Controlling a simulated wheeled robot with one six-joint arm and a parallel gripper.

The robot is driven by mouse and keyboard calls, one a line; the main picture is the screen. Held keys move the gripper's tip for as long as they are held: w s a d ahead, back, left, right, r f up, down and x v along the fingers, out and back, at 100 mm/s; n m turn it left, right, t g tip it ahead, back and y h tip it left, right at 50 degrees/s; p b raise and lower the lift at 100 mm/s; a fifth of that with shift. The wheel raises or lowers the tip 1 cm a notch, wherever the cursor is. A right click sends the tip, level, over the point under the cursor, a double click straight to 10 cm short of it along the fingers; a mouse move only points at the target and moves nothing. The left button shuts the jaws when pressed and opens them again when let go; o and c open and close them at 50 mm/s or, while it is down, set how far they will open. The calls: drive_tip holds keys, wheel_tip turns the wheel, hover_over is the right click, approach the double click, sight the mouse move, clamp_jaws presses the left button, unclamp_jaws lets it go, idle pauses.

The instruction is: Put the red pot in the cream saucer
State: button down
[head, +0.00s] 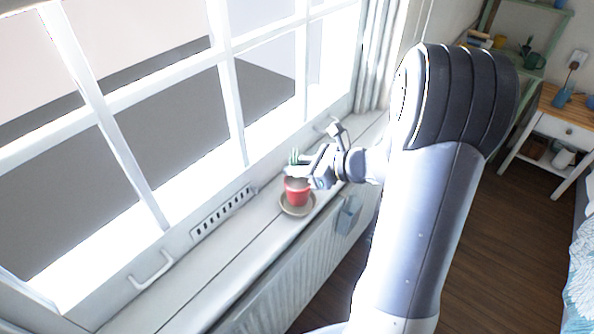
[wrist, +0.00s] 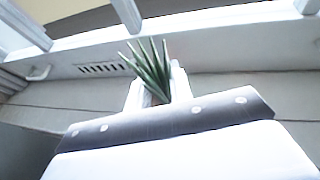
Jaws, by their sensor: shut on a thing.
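The red pot (head: 297,193) is in the head view on the white window sill. A green spiky plant grows from it; the plant's leaves (wrist: 151,68) also show between my fingers in the wrist view. The cream saucer (head: 286,207) lies on the sill under the pot, its rim showing around the pot's base. The pot looks upright and over the saucer's middle; I cannot tell whether its base touches the saucer. My gripper (head: 297,177) is shut on the pot near its rim. In the wrist view my gripper hides the pot and saucer.
The window frame (head: 232,112) rises along the back of the sill, with a slotted vent (head: 222,212) and a handle (head: 152,271). A radiator (head: 300,262) is below the sill's front edge. A small wooden table (head: 563,122) stands far right. The sill left of the saucer is clear.

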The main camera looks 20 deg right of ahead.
drive_tip(key=shift+f, duration=0.65)
drive_tip(key=shift+f, duration=0.25)
drive_tip(key=c, duration=1.3)
unclamp_jaws()
drive_tip(key=shift+r, duration=0.2)
drive_tip(key=shift+s+d+r, duration=0.1)
drive_tip(key=b+v, duration=0.1)
drive_tip(key=v, duration=1)
drive_tip(key=shift+s+d+r, duration=0.2)
drive_tip(key=shift+s+d, duration=0.05)
